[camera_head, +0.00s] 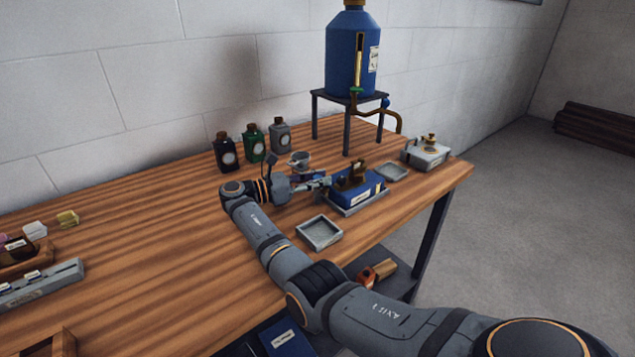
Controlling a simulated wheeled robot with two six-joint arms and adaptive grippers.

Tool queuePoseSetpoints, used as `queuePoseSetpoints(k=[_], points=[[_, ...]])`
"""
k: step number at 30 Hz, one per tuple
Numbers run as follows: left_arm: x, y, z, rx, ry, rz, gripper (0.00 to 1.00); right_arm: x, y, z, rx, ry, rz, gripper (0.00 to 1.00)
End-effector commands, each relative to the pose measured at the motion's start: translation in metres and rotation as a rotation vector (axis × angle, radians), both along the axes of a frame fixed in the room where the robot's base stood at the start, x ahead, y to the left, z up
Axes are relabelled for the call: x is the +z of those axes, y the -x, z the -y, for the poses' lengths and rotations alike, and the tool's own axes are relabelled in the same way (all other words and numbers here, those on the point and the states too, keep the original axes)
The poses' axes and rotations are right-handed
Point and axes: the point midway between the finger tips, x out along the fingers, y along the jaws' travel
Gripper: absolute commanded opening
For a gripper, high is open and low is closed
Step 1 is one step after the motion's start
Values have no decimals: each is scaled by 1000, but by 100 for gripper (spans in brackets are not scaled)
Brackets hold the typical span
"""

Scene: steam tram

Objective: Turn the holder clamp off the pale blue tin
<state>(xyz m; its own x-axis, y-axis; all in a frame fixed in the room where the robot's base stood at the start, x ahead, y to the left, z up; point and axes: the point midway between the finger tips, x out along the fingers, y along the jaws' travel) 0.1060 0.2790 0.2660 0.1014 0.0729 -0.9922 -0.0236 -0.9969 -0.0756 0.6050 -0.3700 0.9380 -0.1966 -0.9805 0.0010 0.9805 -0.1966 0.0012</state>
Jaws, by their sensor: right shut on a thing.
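My right arm reaches in from the lower right, and its gripper (318,184) is low over the table beside the blue block with brass fittings (352,188). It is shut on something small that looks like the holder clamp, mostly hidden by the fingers. A small blue piece (308,174) shows just behind the gripper; I cannot tell whether it is the holder or the pale blue tin. The tin cannot be picked out for certain. My left gripper is not in view.
A grey cup (299,160) and dark, green and grey bottles (254,145) stand behind the gripper. An empty grey tray (319,233) lies in front. A big blue tank (352,55) stands on a stand behind. The table's left middle is clear.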

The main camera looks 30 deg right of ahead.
Motion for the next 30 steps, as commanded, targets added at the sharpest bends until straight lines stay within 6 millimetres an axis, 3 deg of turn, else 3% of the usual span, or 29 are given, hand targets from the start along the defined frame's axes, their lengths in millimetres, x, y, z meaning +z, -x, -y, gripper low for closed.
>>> queuePoseSetpoints(k=[8,9,12,22,30], points=[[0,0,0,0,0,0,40,-2,1,0,-2,-3,-4,0],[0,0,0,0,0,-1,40,-2,1,0,-2,-3,-4,26],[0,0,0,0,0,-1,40,-2,1,0,-2,-3,-4,36],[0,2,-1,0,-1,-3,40,6,0,0,-1,-1,1,36],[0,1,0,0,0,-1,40,62,0,0,-1,-2,4,36]])
